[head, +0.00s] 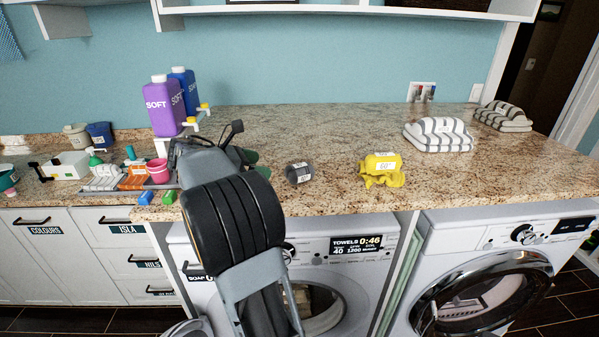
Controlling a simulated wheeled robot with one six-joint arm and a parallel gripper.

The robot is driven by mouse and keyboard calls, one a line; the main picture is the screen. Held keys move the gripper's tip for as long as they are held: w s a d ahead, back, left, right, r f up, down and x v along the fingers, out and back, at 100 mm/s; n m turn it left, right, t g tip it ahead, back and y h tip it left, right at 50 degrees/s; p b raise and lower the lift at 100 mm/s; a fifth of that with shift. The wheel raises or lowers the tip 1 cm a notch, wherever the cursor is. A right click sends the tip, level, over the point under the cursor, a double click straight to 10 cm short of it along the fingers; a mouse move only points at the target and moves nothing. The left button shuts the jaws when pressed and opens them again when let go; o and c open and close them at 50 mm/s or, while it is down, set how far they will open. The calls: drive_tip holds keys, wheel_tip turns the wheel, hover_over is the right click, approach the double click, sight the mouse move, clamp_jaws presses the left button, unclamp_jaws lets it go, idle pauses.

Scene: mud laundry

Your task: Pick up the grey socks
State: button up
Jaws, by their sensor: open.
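A small dark grey rolled bundle with a white label, which looks like the grey socks (299,175), lies on the speckled countertop (330,140) near its front edge. My gripper (240,143) is to the left of the bundle, above the counter, and apart from it. It is open, with nothing seen between the fingers. My dark arm hides part of the gripper and the counter's front edge below it.
A yellow labelled bundle (381,169) lies right of the grey one. Striped folded towels (438,134) are at the right. Purple (163,108) and blue (184,88) bottles stand behind my gripper; a pink cup (158,169) is left. The counter's middle back is clear.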

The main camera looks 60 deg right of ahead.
sight(290, 169)
drive_tip(key=x, duration=0.8)
drive_tip(key=shift+d+r+p, duration=0.1)
drive_tip(key=shift+d+p, duration=0.05)
drive_tip(key=shift+p, duration=0.15)
drive_tip(key=shift+p+x, duration=0.4)
drive_tip(key=shift+x, duration=1.9)
drive_tip(key=shift+w, duration=0.15)
drive_tip(key=c, duration=1)
